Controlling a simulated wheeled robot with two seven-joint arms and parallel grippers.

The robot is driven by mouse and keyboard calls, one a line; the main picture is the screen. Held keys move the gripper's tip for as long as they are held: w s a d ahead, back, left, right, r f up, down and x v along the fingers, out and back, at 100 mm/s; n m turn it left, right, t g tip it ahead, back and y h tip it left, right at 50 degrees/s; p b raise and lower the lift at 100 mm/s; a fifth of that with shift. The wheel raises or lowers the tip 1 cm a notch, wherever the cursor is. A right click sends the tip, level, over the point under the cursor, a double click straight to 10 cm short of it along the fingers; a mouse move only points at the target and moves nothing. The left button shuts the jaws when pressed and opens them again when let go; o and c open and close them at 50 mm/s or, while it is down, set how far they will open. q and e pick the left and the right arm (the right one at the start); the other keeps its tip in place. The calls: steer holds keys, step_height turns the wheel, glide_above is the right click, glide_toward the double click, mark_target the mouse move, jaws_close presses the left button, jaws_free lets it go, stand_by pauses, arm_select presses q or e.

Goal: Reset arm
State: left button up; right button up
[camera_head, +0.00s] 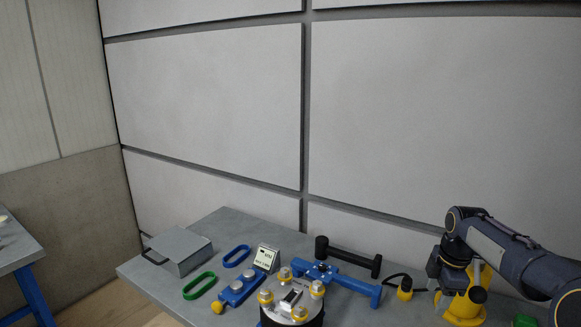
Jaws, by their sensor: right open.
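My right arm comes in from the right edge over the right part of the table. My right gripper (437,272) is at its end, low and pointing down toward the tabletop; it is open, and its fingertips are small and partly hidden. A yellow thing (465,303) stands right below and beside it; I cannot tell whether they touch. My left gripper does not show.
The grey table (150,276) holds a grey metal box (180,250), a green loop (199,286), a blue loop (236,256), a small sign (266,258), a blue block (240,287), a round fixture (292,307), a blue bar (340,281) and a black handle (347,256). A wall stands behind.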

steer(key=s+a+r+m+t+y, duration=0.1)
steer(key=s+a+r+m, duration=0.2)
steer(key=s, duration=0.5)
steer(key=s+a+r+m+t, duration=0.1)
steer(key=s+a+m, duration=0.2)
steer(key=s+m, duration=0.35)
steer(key=s+a+r+m+t+y, duration=0.1)
steer(key=s+a+r+m, duration=0.2)
steer(key=s, duration=0.7)
steer(key=s+a+f+m+t+y, duration=0.1)
steer(key=s+a+f+m, duration=0.4)
steer(key=s, duration=0.3)
steer(key=shift+f+m+t, duration=0.3)
steer(key=shift+f+m, duration=0.05)
steer(key=shift+f, duration=0.1)
steer(key=shift+a, duration=0.1)
